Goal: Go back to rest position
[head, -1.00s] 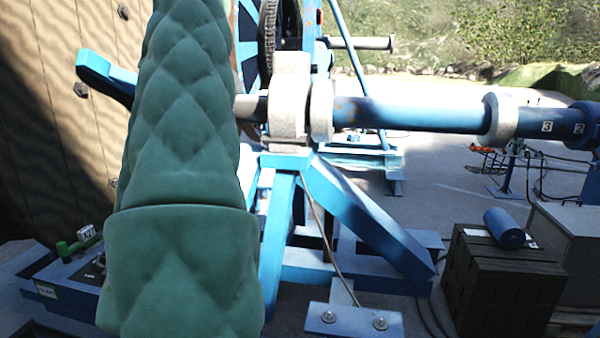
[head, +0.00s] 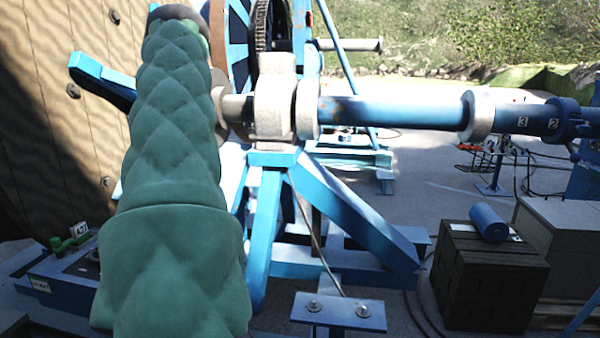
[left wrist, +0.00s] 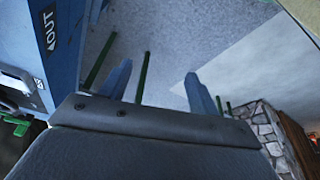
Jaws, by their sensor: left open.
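My left arm, in a green quilted cover, rises through the left of the head view and ends in a dark part at the top. Its gripper cannot be made out there. In the left wrist view my left gripper (left wrist: 160,85) shows two blue-grey fingers apart with nothing between them. It is open and empty, with pale floor beyond. My right arm and right gripper are in neither view.
A blue stand (head: 350,215) bears a long blue shaft (head: 390,112) beside a large wooden reel (head: 60,130). A dark crate (head: 485,285) with a blue cylinder (head: 489,222) on top stands right. A stone-faced block (left wrist: 262,125) shows in the left wrist view.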

